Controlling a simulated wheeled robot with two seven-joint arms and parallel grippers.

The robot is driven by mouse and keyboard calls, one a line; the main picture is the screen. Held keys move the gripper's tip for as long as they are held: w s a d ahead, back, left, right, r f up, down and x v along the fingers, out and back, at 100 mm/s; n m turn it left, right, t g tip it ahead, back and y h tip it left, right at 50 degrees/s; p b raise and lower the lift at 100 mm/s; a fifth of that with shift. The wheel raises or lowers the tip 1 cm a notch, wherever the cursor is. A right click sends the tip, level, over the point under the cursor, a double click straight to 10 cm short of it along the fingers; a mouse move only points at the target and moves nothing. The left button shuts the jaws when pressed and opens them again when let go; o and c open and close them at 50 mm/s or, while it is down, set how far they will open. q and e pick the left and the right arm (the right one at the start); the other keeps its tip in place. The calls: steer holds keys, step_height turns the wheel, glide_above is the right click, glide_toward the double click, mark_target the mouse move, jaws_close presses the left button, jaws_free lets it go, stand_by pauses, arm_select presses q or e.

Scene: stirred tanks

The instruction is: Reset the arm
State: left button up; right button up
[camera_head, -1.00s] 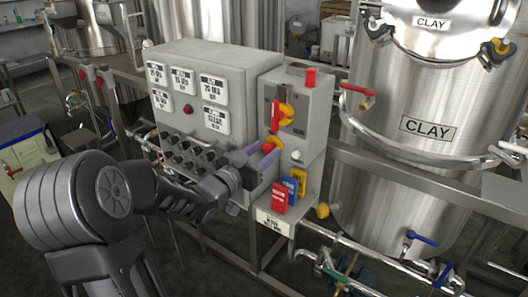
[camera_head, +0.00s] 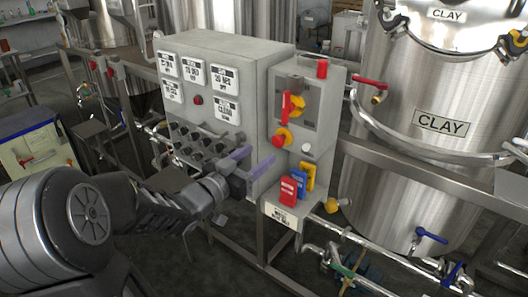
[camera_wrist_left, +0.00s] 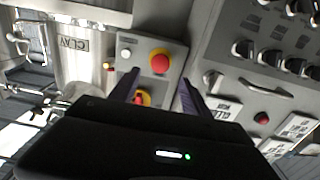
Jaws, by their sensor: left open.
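My left gripper (camera_head: 248,162) is open, with its two purple-grey fingers apart in front of the lower right part of the grey control panel (camera_head: 212,50). Nothing shows between the fingers. In the left wrist view the fingers (camera_wrist_left: 160,93) point toward the panel, with a red-and-yellow button (camera_wrist_left: 160,62) just beyond them. In the head view a red knob on a yellow base (camera_head: 282,137) is to the right of the gripper. My left arm comes in from the lower left. My right gripper is not in view.
The switch box (camera_head: 308,90) carries a red-and-yellow rotary handle (camera_head: 293,106). Red, blue and yellow tags (camera_head: 299,183) stand on a shelf below it. A steel CLAY tank (camera_head: 425,160) with pipes and valves stands at right. Black knobs (camera_head: 205,145) line the panel's lower part.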

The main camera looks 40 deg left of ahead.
arm_select(q)
steer(key=shift+s, duration=0.15)
stand_by(0.4)
step_height(320, 180, down, 13)
steer(key=a+n+g+y, duration=0.2)
steer(key=n+g+y, duration=0.1)
steer(key=n+g, duration=0.1)
steer(key=d+f+g+h, duration=0.2)
steer(key=d+f+g, duration=0.1)
steer(key=d+f, duration=0.4)
steer(key=d+f+g+h, duration=0.15)
steer(key=d+f, duration=0.35)
steer(key=f, duration=0.5)
steer(key=s+d+f+g+h, duration=0.1)
steer(key=s+d+f+g, duration=0.2)
steer(key=s+d+f, duration=0.2)
steer(key=s+d+f+m+g+h, duration=0.1)
steer(key=s+d+f+g, duration=0.2)
steer(key=s+d+f, duration=0.2)
steer(key=s+d+f+m+g+h, duration=0.1)
steer(key=s+d+f, duration=0.5)
steer(key=d, duration=0.9)
steer(key=s+g+h, duration=0.1)
steer(key=s+g, duration=0.1)
steer(key=s, duration=0.1)
steer(key=shift+s+d, duration=0.4)
